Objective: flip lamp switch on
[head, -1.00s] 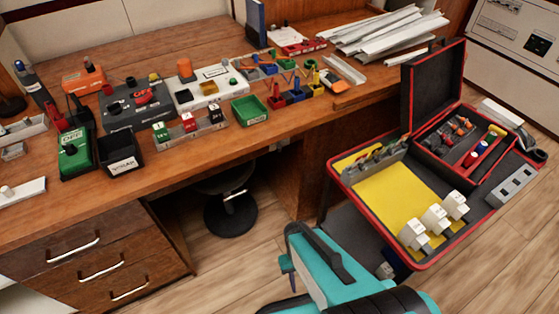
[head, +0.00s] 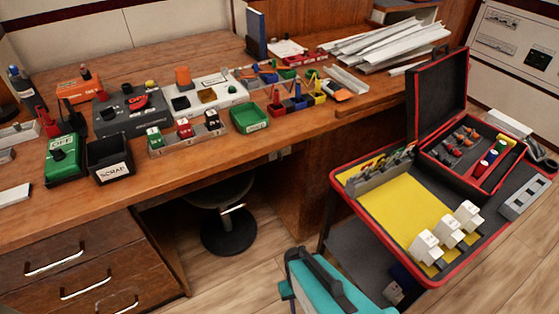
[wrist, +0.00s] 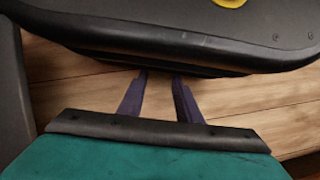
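A green box marked OFF (head: 66,158) stands at the left of the wooden desk. I cannot tell whether it is the lamp switch. A white strip (head: 14,195) lies at the left picture edge, cut off, so any switch on it is hidden. In the wrist view my gripper (wrist: 160,78) shows two dark purple fingers, apart, with only wooden floor between them. It is far from the desk items. In the head view my teal arm shows at the bottom, and the fingers cannot be made out.
A black SCRAP bin (head: 110,160), a breaker row (head: 186,138) and a green tray (head: 248,117) stand along the desk front. A red-edged cart (head: 340,174) with an open case (head: 438,95) is at right. A stool (head: 229,230) is under the desk. A dark-edged panel (wrist: 180,42) lies beyond the fingers.

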